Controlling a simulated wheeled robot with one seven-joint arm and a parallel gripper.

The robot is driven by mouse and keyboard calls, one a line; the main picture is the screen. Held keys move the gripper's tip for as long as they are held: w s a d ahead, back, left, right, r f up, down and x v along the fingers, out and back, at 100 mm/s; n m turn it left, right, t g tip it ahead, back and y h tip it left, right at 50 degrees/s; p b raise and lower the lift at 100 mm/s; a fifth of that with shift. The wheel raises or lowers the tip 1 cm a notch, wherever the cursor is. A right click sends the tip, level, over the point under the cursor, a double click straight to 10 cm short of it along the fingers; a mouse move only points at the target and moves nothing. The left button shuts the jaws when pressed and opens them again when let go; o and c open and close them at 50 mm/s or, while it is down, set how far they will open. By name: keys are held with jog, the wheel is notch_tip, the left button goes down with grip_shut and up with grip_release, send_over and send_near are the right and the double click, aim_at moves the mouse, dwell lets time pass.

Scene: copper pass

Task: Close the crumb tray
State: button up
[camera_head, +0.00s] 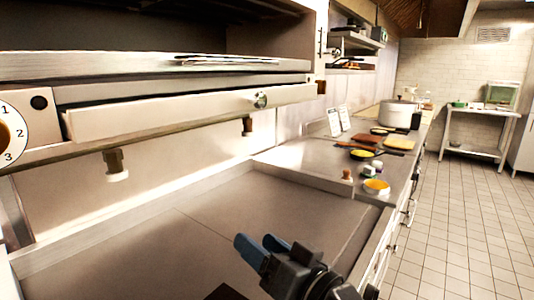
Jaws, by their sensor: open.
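The crumb tray (180,114) is a long, pale metal drawer front with a small round knob (260,99) towards its right end. It sits below the oven opening and stands out from the housing, with a dark gap along its top left edge, so it is partly open. My gripper (258,247) is at the bottom centre, over the flat steel surface, with its blue-grey fingers pointing up and left. It is open and empty. It is well below the tray and apart from it.
A flat griddle-like surface (200,215) with a raised rim lies under the tray. Stubby feet (116,165) hang below the unit. A dial (10,135) is at the left. Tiled floor (470,220) is clear.

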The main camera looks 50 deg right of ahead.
jog(key=w+d+r+n+t+y, duration=0.15)
jog(key=w+d+r, duration=0.25)
jog(key=d+r, duration=0.5)
jog(key=n+g+y, duration=0.1)
jog(key=n+y, duration=0.2)
jog(key=n, duration=0.4)
send_near(263, 99)
jog(key=w, duration=0.2)
jog(key=shift+m+h, duration=0.25)
jog(key=w+p, duration=0.1)
jog(key=w, duration=0.2)
jog(key=w+p, duration=0.1)
jog(key=w, duration=0.3)
jog(key=shift+a+r, duration=0.15)
jog(key=shift+a, duration=0.1)
grip_shut()
jog(key=shift+w, duration=0.1)
